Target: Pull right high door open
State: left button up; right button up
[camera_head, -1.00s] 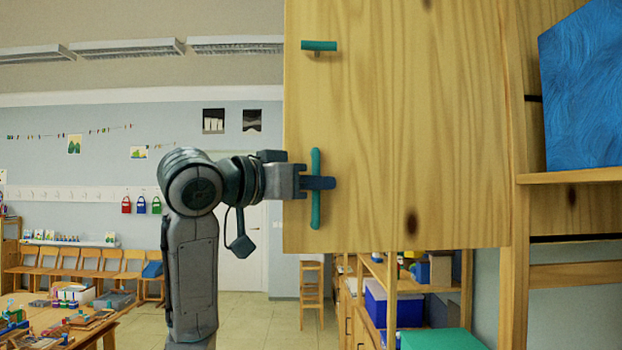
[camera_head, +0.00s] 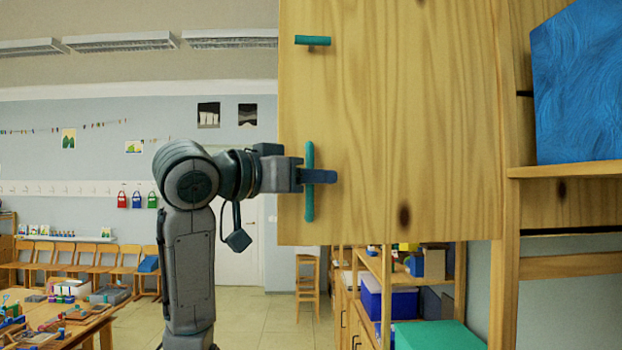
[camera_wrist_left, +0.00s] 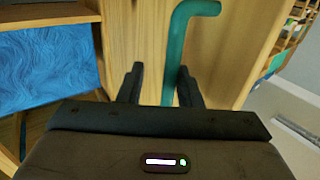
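The light wooden high door (camera_head: 420,120) fills the middle right of the head view, its left edge clear against the room. It carries a vertical green bar handle (camera_head: 309,209); a second green handle (camera_head: 313,41) sits above, end-on horizontal. My left gripper (camera_head: 318,176) reaches in from the left at the lower handle, a finger crossing in front of the bar. In the left wrist view the bar (camera_wrist_left: 174,55) stands between my two fingers (camera_wrist_left: 160,88), close to the right one, with a gap to the left one. The left gripper is open around it. My right gripper is out of view.
At the right, a blue painted panel (camera_head: 575,85) stands on a wooden shelf (camera_head: 565,170). Low shelves with blue boxes (camera_head: 390,300) and a green box (camera_head: 440,337) lie below the door. A table with toys (camera_head: 70,330) is at the lower left. Floor shows between.

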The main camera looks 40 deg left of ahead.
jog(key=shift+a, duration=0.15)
